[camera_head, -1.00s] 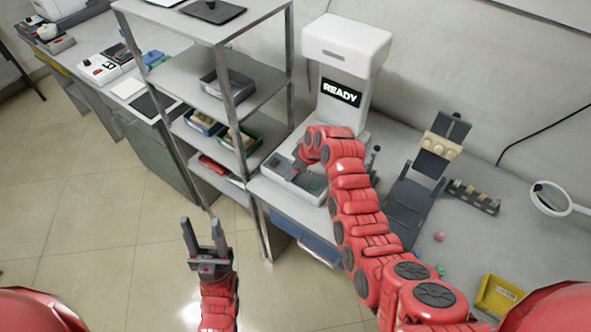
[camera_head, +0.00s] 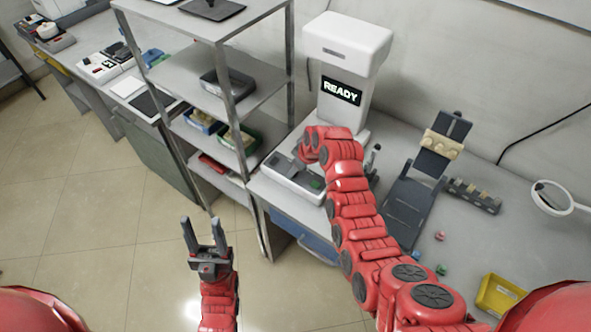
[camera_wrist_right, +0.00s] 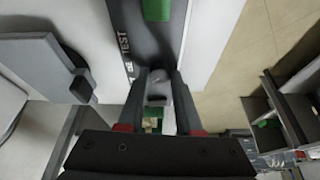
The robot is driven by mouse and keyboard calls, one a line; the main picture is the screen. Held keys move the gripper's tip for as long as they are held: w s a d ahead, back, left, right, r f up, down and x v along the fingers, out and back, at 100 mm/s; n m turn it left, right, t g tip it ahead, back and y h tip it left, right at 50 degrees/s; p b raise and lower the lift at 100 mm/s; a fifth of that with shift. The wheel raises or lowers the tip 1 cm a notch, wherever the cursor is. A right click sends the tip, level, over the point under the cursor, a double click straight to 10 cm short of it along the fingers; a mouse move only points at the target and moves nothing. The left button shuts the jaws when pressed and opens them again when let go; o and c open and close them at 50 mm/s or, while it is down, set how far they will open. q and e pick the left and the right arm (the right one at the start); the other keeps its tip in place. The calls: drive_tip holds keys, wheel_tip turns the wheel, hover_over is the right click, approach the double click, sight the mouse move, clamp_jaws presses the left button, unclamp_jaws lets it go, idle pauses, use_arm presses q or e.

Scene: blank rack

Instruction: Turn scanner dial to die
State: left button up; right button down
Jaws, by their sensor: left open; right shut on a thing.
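The white scanner (camera_head: 345,45) stands on the bench at the back wall, and its screen (camera_head: 341,91) reads READY. Its low base (camera_head: 284,180) extends toward me with a dark panel and a green button (camera_head: 317,183). In the right wrist view the dark panel carries the word TEST and the green button (camera_wrist_right: 157,9). My right gripper (camera_wrist_right: 161,88) is shut on a small grey dial (camera_wrist_right: 160,86) below that word. The dial's pointing direction cannot be made out. The head view hides this grip behind my arm. My left gripper (camera_head: 202,222) is open and empty above the floor.
A metal shelf rack (camera_head: 222,110) with bins stands left of the scanner. A dark stand (camera_head: 412,198) with a tan piece, a slotted rack (camera_head: 473,195), a yellow bin (camera_head: 498,296) and a magnifier (camera_head: 553,198) occupy the bench at right. Floor around my left gripper is clear.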

drive_tip(key=shift+s+a+f+m+b, duration=0.15)
drive_tip(key=shift+f+m+b, duration=0.2)
drive_tip(key=shift+m, duration=0.35)
drive_tip(key=shift+r+m+t+h+b, duration=0.1)
drive_tip(key=shift+m+t+h+b, duration=0.45)
drive_tip(key=shift+m+b, duration=0.5)
drive_tip(key=shift+s+a+r+m+t+h+b, duration=0.15)
drive_tip(key=shift+m+h+b, duration=0.25)
drive_tip(key=shift+m+b, duration=0.55)
drive_tip(key=shift+w+d+f+m+t+h+b, duration=0.1)
drive_tip(key=shift+m+h+b, duration=0.35)
drive_tip(key=shift+m, duration=0.85)
drive_tip(key=shift+r, duration=0.1)
drive_tip(key=c, duration=0.6)
unclamp_jaws()
drive_tip(key=shift+r, duration=0.15)
